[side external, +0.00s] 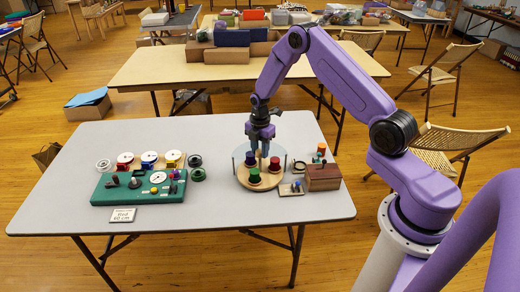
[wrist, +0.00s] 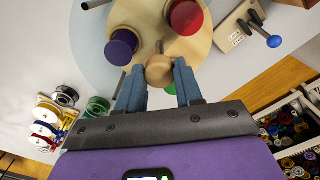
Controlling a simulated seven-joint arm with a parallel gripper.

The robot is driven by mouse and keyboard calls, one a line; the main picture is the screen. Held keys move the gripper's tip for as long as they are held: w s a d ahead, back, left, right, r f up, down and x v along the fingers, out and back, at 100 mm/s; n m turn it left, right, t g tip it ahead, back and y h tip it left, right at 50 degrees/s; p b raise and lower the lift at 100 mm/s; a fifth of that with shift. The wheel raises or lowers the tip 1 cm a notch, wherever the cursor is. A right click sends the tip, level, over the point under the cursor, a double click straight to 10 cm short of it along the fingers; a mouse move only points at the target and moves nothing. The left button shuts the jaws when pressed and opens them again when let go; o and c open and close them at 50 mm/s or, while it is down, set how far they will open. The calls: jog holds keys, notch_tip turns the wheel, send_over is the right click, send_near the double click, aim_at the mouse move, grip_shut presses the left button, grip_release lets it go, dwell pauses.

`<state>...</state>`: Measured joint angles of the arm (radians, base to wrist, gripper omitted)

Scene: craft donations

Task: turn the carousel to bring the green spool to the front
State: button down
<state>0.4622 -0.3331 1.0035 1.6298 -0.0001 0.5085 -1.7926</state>
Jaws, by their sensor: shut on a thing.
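The carousel (side external: 244,182) is a round light-wood disc on the grey table, with a clear curved screen around its back; its wood also shows in the wrist view (wrist: 150,14). The green spool (side external: 254,176) sits at the disc's near edge in the side view. In the wrist view only a sliver of green (wrist: 169,118) shows behind my gripper. A red spool (side external: 275,165) is to the right and a purple spool (side external: 250,158) stands behind. My gripper (wrist: 158,88) points down over the disc, its blue fingers shut on a round wooden knob (wrist: 159,70).
A green board (side external: 140,190) with reels behind it lies left of the carousel. A wooden box (side external: 323,178) and a small plate with a blue-knobbed lever (wrist: 273,41) stand close on the right. A sign card (side external: 122,214) lies at front left. The front table strip is clear.

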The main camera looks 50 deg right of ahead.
jog(key=shift+n, duration=2.5)
jog(key=c, duration=0.7)
grip_release()
jog(key=shift+c, duration=0.2)
jog(key=shift+r, duration=0.15)
notch_tip(320, 180, up, 17)
jog(key=shift+r, duration=0.1)
